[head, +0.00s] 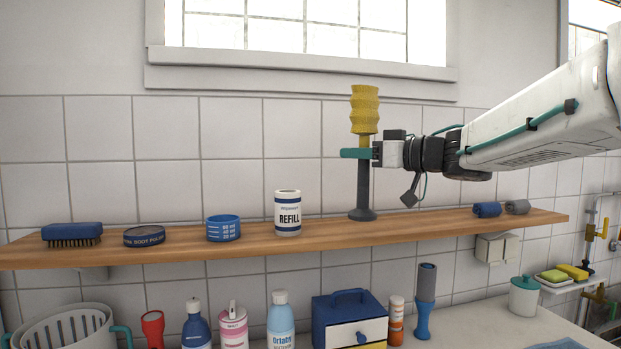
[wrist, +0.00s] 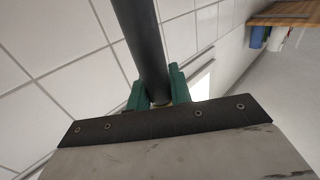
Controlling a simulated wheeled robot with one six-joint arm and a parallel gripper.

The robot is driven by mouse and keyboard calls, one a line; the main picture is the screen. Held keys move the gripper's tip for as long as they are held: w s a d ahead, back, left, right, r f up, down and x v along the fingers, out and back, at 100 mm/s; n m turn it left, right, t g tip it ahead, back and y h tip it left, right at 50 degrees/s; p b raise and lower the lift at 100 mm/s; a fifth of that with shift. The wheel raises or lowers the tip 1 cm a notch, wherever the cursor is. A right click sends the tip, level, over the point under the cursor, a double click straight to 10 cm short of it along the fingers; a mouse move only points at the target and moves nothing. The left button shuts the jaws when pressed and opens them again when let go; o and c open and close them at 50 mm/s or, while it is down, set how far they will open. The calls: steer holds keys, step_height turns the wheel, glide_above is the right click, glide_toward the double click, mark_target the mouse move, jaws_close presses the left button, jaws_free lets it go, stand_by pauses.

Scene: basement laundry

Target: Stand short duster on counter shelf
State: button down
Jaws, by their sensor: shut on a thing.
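The short duster (head: 364,110) has a ribbed yellow head, a dark grey handle and a round dark foot. It is upright over the wooden shelf (head: 150,250), right of the refill tub. Its foot appears at the shelf top; I cannot tell whether it touches or hovers slightly. My gripper (head: 357,153) reaches in from the right, its green fingers shut on the handle just below the yellow head. In the wrist view, the dark handle (wrist: 148,50) runs between the green fingers (wrist: 158,92); the foot and shelf contact cannot be made out there.
Free shelf lies on both sides of the duster.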

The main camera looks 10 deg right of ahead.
steer(key=w+a+f, duration=0.1)
steer(key=w+f, duration=0.3)
steer(key=w, duration=0.3)
steer(key=shift+a, duration=0.2)
steer(key=shift+w+f, duration=0.1)
steer(key=shift+f, duration=0.15)
steer(key=c, duration=1.3)
jaws_free()
steer(key=shift+o, duration=0.2)
steer(key=v, duration=1.2)
steer(key=shift+r, duration=0.15)
